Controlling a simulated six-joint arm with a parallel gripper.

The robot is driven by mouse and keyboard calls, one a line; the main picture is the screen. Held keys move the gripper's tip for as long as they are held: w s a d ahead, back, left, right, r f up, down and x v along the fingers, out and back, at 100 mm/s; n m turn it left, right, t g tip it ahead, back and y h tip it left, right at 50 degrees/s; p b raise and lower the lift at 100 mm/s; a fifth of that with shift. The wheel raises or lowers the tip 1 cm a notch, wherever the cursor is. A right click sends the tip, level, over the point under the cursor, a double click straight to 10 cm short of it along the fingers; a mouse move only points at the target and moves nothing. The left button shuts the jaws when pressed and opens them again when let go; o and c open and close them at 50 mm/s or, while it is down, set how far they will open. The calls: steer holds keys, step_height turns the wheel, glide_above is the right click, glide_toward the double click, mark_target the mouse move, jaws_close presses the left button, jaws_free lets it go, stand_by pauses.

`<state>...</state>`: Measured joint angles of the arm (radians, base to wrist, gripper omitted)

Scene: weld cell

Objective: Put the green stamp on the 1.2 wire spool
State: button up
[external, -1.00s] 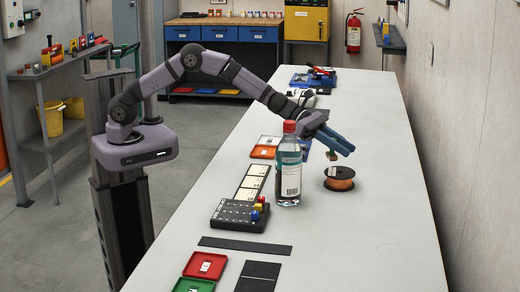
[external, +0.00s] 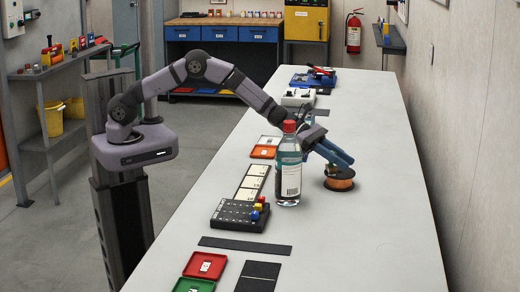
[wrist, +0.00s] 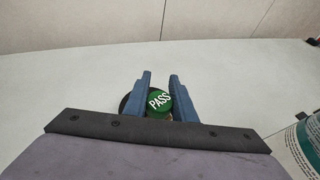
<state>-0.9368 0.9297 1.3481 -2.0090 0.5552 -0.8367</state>
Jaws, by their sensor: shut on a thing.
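The green stamp (wrist: 159,101), with PASS in white on its round top, is between the blue fingers of my gripper (wrist: 160,77) in the wrist view. My gripper (external: 346,166) is shut on it, low over the copper-coloured wire spool (external: 339,184) in the external view. The spool's dark rim (wrist: 124,104) shows behind the stamp in the wrist view. The fingers mostly hide the stamp in the external view. I cannot tell whether the stamp touches the spool. No size label on the spool is readable.
A clear bottle with a red cap (external: 288,165) stands just left of the spool; its label edge (wrist: 305,145) shows at the wrist view's lower right. A dark block with coloured pegs (external: 240,215) and red (external: 205,265) and orange (external: 263,152) trays are left. The right side of the table is clear.

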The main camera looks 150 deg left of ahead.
steer(key=o, duration=1)
steer(key=shift+f, duration=0.1)
steer(key=shift+r, duration=0.2)
steer(key=shift+s, duration=0.15)
steer(key=b+v, duration=0.3)
steer(key=v, duration=0.8)
steer(key=shift+s+d+r, duration=0.15)
steer(key=shift+s+r, duration=0.1)
steer(key=shift+s, duration=0.05)
